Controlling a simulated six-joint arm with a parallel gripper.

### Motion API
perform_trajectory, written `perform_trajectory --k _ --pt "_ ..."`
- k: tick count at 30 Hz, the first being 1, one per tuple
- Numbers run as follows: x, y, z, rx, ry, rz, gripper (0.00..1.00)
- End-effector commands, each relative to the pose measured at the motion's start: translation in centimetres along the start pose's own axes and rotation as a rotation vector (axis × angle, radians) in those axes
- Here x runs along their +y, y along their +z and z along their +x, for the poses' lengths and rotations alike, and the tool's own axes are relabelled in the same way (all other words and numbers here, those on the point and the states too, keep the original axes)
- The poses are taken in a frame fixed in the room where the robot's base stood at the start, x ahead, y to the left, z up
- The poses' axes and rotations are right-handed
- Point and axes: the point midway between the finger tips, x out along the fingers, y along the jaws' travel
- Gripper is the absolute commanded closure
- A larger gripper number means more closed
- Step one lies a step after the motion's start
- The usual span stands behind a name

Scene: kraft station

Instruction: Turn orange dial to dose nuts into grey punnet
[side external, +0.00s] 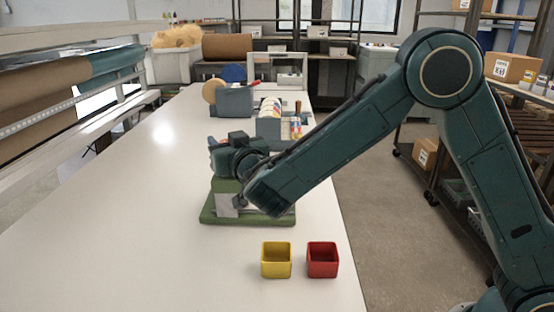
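A dispenser-like unit stands on a green base (212,216) in the middle of the white table. My forearm and wrist cover much of it. A pale grey, box-like part (226,203) shows low on the base; I cannot tell whether it is the grey punnet. The orange dial and the nuts are not visible from here. My gripper (222,158) is at the upper part of the unit, close to or touching it. Its fingers are too small and too covered to show whether they are open or shut.
A yellow punnet (276,273) and a red punnet (322,273) stand side by side in front, near the table's right edge, both apparently empty. Behind the unit are a tape dispenser (270,128) and a blue-grey box (234,103). The table's left side is clear.

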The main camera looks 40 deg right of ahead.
Motion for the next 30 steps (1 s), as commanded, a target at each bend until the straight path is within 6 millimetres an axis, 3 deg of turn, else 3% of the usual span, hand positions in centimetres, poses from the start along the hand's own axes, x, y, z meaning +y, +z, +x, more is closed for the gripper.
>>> perform_trajectory --k 1,5,14,30 --pt "0.0 0.01 -0.01 0.0 0.0 0.0 0.69" --pt "0.0 0.0 -0.02 0.0 0.0 0.0 0.94" --pt "-0.12 0.09 0.04 -0.002 0.041 -0.003 0.94" --pt "-0.1 -0.04 0.11 0.003 0.333 0.0 0.94"
